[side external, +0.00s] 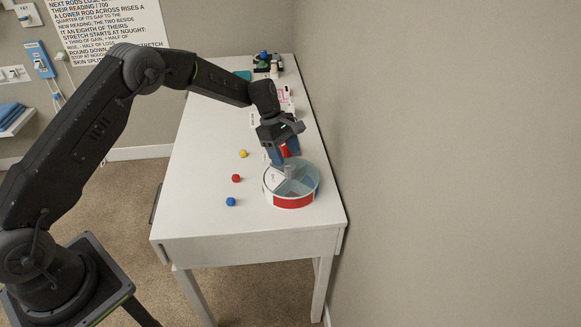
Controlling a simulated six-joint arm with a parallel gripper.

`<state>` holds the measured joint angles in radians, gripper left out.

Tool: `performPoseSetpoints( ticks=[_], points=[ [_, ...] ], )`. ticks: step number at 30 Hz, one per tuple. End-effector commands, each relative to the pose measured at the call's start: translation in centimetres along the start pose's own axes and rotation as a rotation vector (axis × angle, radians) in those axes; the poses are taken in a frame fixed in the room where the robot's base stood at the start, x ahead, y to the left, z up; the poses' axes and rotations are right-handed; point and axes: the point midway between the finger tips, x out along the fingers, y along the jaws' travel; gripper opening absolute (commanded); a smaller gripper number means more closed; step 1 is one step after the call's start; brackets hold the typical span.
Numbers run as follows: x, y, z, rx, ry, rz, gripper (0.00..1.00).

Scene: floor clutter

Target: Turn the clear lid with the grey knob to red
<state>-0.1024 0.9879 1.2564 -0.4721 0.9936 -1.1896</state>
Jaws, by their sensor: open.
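A round container (293,201) stands near the front right of the white table, with a red band on the front of its side. Its clear lid (305,181) covers several wedge compartments, with a whitish wedge at the left. The grey knob (290,172) stands up at the lid's middle. My gripper (285,155) points down with its blue fingers open, just above and behind the knob in the picture. I cannot tell whether a finger touches the knob or lid. A red patch shows between the fingers; its source is unclear.
A yellow block (243,154), a red block (236,178) and a blue block (230,202) lie left of the container. Small items (264,62) and printed cards stand at the table's back. A wall (430,150) runs close along the table's right edge. The table's front left is clear.

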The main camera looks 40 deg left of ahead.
Motion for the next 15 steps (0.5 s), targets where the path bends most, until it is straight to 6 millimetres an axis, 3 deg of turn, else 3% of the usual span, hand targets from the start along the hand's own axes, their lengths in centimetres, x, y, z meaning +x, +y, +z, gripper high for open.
performPoseSetpoints(
  ticks=[6, 15],
  points=[
    [3.6, 0.0, 0.0, 0.001, 0.0, -0.002, 0.6],
    [5.0, 0.0, 0.0, 0.001, 0.0, 0.001, 0.6]
  ],
)
